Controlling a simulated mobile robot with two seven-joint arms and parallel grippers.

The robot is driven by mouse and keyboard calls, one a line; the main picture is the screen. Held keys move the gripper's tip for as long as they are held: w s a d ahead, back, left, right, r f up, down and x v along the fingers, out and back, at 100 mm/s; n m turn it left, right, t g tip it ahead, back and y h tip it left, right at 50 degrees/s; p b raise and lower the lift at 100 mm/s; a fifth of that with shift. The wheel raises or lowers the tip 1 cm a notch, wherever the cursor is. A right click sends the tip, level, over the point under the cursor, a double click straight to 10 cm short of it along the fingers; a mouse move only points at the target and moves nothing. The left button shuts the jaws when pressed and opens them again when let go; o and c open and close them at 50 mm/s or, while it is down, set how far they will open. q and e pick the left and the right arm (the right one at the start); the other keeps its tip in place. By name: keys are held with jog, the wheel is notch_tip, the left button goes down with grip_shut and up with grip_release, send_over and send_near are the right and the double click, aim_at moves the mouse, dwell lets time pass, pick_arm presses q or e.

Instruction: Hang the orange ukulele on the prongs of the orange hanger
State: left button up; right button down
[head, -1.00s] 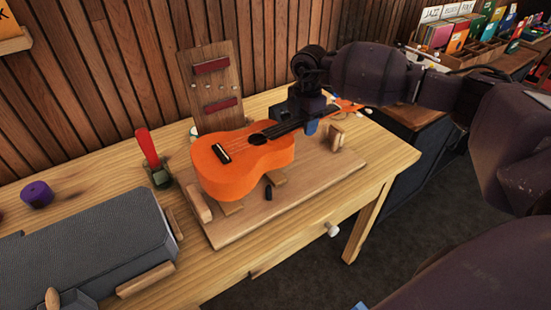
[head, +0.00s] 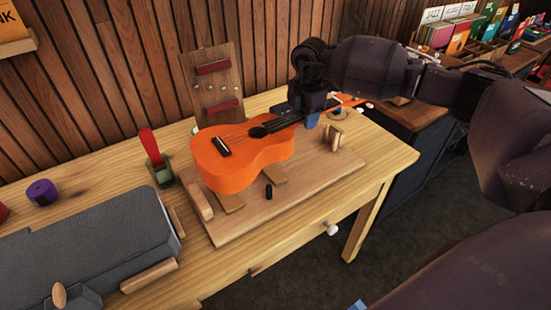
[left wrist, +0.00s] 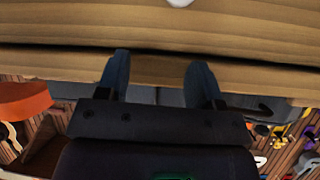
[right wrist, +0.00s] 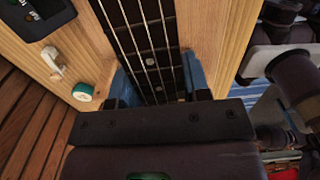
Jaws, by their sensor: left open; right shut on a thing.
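The orange ukulele (head: 238,168) is just above a wooden cradle board (head: 300,203), strings up, its body toward the left and its neck toward the right. My right gripper (head: 312,117) is shut on its neck; in the right wrist view the dark fretboard (right wrist: 147,45) with its strings runs between the blue fingers (right wrist: 160,82). My left gripper (left wrist: 158,75) is open and empty in its wrist view. An orange thing (left wrist: 25,100) shows at that view's left edge; I cannot tell what it is. I cannot make out the orange hanger in the head view.
Behind the ukulele stands an upright wooden panel (head: 214,88) with red bars. A grey case (head: 95,245), a red-handled tool (head: 150,148) and a purple roll (head: 42,192) are on the table's left part. Coloured wall pieces (left wrist: 282,130) show in the left wrist view.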

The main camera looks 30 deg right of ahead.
jog(key=shift+r+p, duration=0.75)
jog(key=shift+r, duration=0.8)
jog(key=shift+r+p, duration=0.35)
jog(key=shift+r, duration=0.2)
pick_arm(q)
jog(key=r, duration=0.3)
jog(key=shift+w+r+t, duration=0.3)
jog(key=shift+w+r, duration=0.05)
jog(key=shift+w, duration=0.05)
jog(key=shift+f, duration=0.1)
pick_arm(e)
jog(key=shift+f, duration=0.1)
